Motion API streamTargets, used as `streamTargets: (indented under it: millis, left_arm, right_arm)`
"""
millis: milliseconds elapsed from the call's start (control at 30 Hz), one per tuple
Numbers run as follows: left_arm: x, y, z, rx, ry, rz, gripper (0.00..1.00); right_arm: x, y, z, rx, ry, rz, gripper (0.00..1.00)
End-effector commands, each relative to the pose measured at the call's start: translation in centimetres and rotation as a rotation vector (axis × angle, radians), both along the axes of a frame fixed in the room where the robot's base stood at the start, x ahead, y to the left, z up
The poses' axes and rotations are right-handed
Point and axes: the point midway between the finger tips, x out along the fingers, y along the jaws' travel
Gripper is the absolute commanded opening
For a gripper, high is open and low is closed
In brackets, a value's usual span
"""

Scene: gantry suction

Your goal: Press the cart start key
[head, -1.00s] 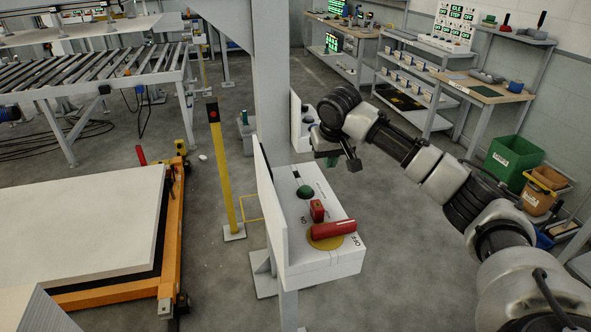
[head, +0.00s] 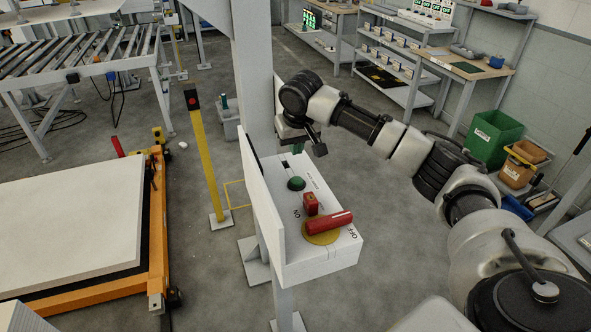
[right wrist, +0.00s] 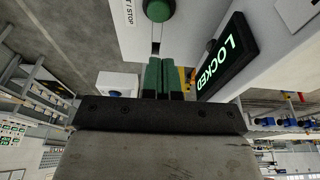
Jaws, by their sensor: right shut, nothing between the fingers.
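A white control box (head: 335,256) is mounted on a grey post. On its top are a round green button (head: 296,183), a small red block (head: 310,203) and a red rotary handle (head: 328,222) on a yellow disc, with ON and OFF marked beside it. My right gripper (head: 298,148) is shut and empty just beyond the green button, apart from it in the head view. In the right wrist view its green fingers (right wrist: 161,78) are together, pointing towards the green button (right wrist: 158,10). A display reading LOCKED (right wrist: 226,58) stands beside them. My left gripper is not in view.
The box's upright white back panel (head: 262,205) stands left of the button, close to the gripper. A yellow post (head: 204,160) and an orange-framed platform (head: 158,235) are farther left. Shelves and green and orange bins (head: 495,138) are at the right.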

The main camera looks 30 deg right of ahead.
Motion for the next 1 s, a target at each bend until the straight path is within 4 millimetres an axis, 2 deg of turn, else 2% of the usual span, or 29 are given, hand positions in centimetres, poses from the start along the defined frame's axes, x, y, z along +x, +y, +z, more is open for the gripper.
streamTargets:
  millis: [133, 300, 500, 667, 1000]
  left_arm:
    - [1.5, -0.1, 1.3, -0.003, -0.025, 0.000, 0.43]
    - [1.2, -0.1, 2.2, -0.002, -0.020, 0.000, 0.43]
    - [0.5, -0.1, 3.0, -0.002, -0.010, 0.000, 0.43]
    - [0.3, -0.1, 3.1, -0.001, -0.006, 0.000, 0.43]
    - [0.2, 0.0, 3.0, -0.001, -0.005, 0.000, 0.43]
  right_arm:
    - [0.7, -0.3, -3.1, 0.001, 0.005, -0.001, 0.00]
    - [1.3, -0.6, -6.2, -0.002, 0.005, 0.000, 0.00]
    - [1.1, -0.6, -8.8, -0.001, 0.002, 0.001, 0.00]
    - [1.1, -0.7, -9.5, 0.000, 0.000, 0.000, 0.00]
    - [1.0, -0.6, -9.8, 0.000, 0.000, 0.001, 0.00]
